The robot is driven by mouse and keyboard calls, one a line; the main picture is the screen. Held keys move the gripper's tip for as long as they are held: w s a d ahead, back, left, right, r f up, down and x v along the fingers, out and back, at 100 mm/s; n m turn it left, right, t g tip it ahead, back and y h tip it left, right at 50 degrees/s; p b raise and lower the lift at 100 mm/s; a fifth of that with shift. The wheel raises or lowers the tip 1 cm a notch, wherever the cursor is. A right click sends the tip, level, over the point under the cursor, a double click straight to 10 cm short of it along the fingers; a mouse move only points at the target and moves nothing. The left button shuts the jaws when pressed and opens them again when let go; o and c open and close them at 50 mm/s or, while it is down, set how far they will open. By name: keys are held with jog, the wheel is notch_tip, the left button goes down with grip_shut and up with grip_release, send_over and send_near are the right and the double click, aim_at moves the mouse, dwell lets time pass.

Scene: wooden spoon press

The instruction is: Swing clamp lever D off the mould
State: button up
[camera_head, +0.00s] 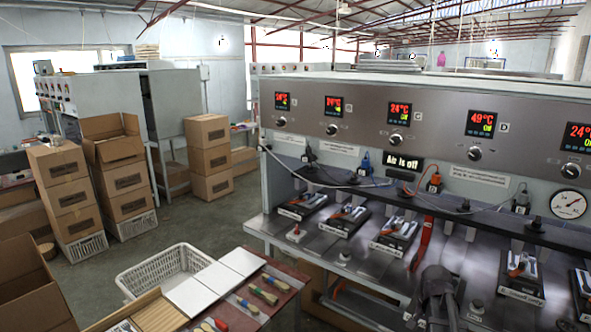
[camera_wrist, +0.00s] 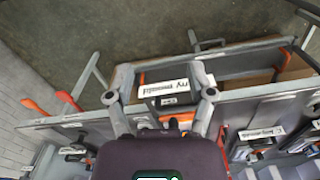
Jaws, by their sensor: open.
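In the wrist view my gripper (camera_wrist: 160,97) is open, with fingers spread and no lever held. A white label with upside-down print shows between and beyond the fingers.
Similar moulds with orange-gripped levers (camera_head: 395,238) line the bench to the left, and another stands at the right edge. A red handle (camera_head: 424,245) rises behind my gripper. A table with brushes (camera_head: 262,293) and a white basket (camera_head: 165,271) stand front left.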

jog(key=s+a+f+n+b, duration=0.2)
jog(key=s+a+f+n, duration=0.1)
jog(key=a, duration=0.6)
jog(key=s+a+f+n+b, duration=0.3)
jog(key=s+a+n, duration=0.2)
jog(key=a, duration=0.5)
jog(key=shift+s+a+n, duration=0.2)
jog(key=shift+n, duration=0.5)
